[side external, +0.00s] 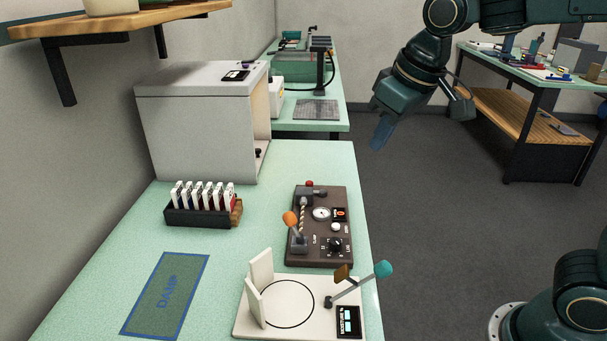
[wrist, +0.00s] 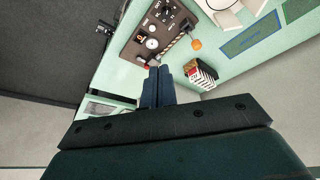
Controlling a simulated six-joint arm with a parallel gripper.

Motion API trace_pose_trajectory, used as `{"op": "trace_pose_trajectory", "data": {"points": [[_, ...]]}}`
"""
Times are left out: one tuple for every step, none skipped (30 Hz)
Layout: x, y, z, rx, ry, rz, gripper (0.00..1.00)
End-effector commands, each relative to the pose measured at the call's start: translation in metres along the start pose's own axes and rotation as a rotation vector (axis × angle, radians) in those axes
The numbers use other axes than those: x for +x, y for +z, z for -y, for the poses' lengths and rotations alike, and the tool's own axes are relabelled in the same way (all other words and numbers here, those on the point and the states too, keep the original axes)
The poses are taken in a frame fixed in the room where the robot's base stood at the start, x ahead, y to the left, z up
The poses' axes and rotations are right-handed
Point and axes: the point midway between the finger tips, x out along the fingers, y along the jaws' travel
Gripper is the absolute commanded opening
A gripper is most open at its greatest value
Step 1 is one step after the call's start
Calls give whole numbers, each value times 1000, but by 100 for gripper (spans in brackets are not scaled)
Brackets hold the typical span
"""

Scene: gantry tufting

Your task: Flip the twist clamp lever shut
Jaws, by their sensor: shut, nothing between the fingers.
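A dark brown panel (side external: 335,258) on the green bench carries a dial, a black knob and a twisted cord. A lever with an orange knob (side external: 290,218) rises from a grey block at its left front and tilts slightly left. I take it for the twist clamp lever. The panel (wrist: 128,48) and orange knob (wrist: 196,44) also show in the wrist view. My gripper (side external: 379,142) is shut and empty, high above and right of the bench, well apart from the lever. Its blue fingers (wrist: 158,72) are together in the wrist view.
A white plate (side external: 250,323) with a teal-knobbed lever (side external: 383,269) stands in front of the panel. A rack of white cards (side external: 200,217) sits left, behind a "DAMP" mat (side external: 165,297). A large grey box (side external: 190,130) stands behind. Air around my gripper is clear.

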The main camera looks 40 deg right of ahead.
Motion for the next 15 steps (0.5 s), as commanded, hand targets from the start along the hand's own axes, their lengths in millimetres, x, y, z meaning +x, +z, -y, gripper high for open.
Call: {"op": "trace_pose_trajectory", "data": {"points": [[5, -9, 4, -8, -1, 9, 0], [8, -14, 6, -12, -1, 13, 0], [12, -20, 10, -16, -2, 18, 0], [15, -25, 12, -19, -2, 22, 0], [18, -30, 14, -22, -1, 26, 0], [22, -36, 17, -27, -1, 31, 0], [25, -40, 20, -30, -1, 34, 0], [28, -45, 22, -34, -1, 39, 0], [33, -51, 26, -38, -1, 43, 0], [36, -55, 28, -42, -1, 47, 0], [40, -59, 31, -46, -1, 51, 0], [45, -65, 35, -51, -2, 56, 0], [49, -69, 38, -55, -1, 60, 0], [52, -73, 41, -58, -1, 64, 0], [58, -78, 45, -62, -1, 69, 0]]}}
